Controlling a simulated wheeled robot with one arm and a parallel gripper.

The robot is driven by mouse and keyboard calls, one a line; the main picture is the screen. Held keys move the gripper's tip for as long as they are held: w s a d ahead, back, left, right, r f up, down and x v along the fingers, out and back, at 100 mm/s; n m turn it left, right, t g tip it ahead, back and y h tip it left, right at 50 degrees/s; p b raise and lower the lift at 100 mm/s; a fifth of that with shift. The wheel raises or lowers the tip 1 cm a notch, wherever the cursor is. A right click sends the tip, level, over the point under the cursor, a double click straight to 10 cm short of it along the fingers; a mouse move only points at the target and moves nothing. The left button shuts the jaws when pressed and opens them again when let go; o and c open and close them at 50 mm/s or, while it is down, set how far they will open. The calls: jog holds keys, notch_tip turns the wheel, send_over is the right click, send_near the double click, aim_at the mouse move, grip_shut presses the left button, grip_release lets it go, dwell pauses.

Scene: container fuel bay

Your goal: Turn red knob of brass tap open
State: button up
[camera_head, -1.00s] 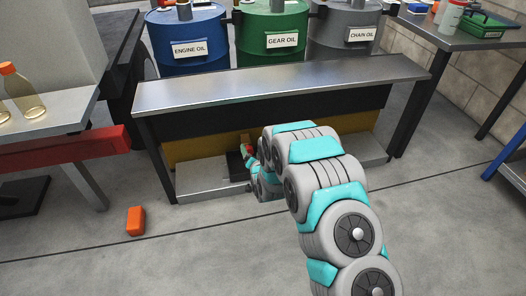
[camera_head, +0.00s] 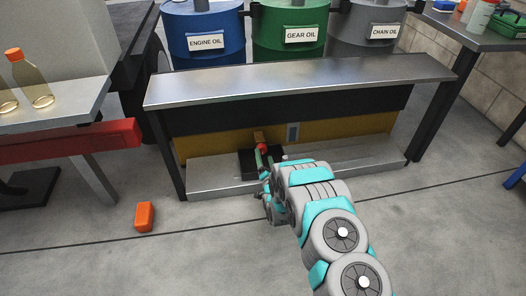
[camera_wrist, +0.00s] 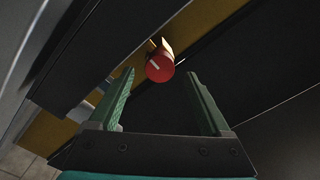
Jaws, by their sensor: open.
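The red knob (camera_wrist: 160,66) of the brass tap (camera_wrist: 163,46) shows in the wrist view, with a pale line on its face. It lies just beyond and between the two fingertips of my gripper (camera_wrist: 162,82). My gripper is open and the knob does not appear gripped. In the head view the red knob (camera_head: 262,147) is small, low under the metal bench, against the yellow panel. My gripper (camera_head: 265,165) is close in front of it, partly hidden by my arm. The brass tap (camera_head: 258,136) shows just above the knob.
The metal bench top (camera_head: 300,82) overhangs the tap. A dark tray (camera_head: 232,167) sits below it on a low ledge (camera_head: 215,175). Blue, green and grey drums stand behind the bench.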

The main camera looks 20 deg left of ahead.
aim_at(263, 151)
jog(key=shift+x, duration=2.25)
grip_shut()
